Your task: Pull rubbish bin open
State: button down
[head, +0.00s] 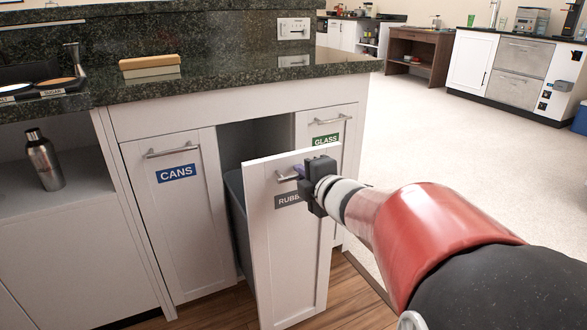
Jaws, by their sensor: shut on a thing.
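The rubbish bin drawer is a white pull-out front (290,248) with a grey label, partly hidden, reading "RUBB". It stands out from the cabinet, between the "CANS" and "GLASS" fronts. Behind it a dark grey bin (236,195) shows in the opening. My gripper (300,175) is at the top of the front, shut on its metal handle (284,177). My gripper hides part of the handle and the right end of the label. My red and black arm reaches in from the lower right.
The cans front (178,225) and the glass front (338,122) are closed, each with a bar handle. The dark granite counter (225,70) overhangs above. A steel shaker (44,160) stands on the left shelf. Open floor (450,140) lies to the right.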

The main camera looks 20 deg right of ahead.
jog(key=shift+s, duration=0.1)
jog(key=c, duration=1.6)
grip_release()
jog(key=shift+o, duration=0.2)
jog(key=s+r+p, duration=0.1)
jog(key=s, duration=0.6)
jog(key=shift+s+d+r+p, duration=0.15)
jog(key=shift+s+r+p, duration=0.05)
jog(key=shift+s+p, duration=0.15)
